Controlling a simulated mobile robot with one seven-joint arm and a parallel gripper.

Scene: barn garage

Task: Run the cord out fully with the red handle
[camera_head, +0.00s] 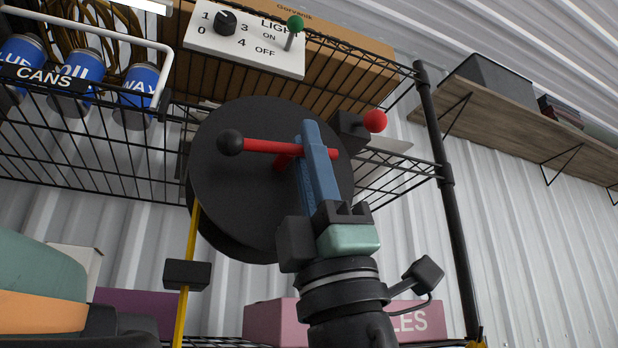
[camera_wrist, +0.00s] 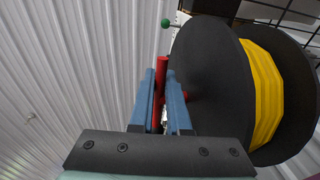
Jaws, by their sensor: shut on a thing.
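The cord reel is a large black drum (camera_head: 230,185) hung at the wire shelf; it also shows in the wrist view (camera_wrist: 205,75). Its red handle (camera_head: 265,146) is a bar across the drum's face, with a black ball at its left end. My gripper (camera_head: 312,140) has blue fingers shut on the red handle near its right part; in the wrist view the red bar (camera_wrist: 161,75) stands between the fingers (camera_wrist: 160,100). Yellow cord (camera_wrist: 262,90) is wound on the drum. A yellow length (camera_head: 191,235) hangs down at the drum's left, through a black block (camera_head: 187,275).
A red ball knob (camera_head: 375,121) on a black block is right of the drum. Above are a light switch panel (camera_head: 245,42) with a green-tipped lever and blue cans (camera_head: 80,78). A black shelf post (camera_head: 440,170) stands right. A pink box (camera_head: 270,322) sits below.

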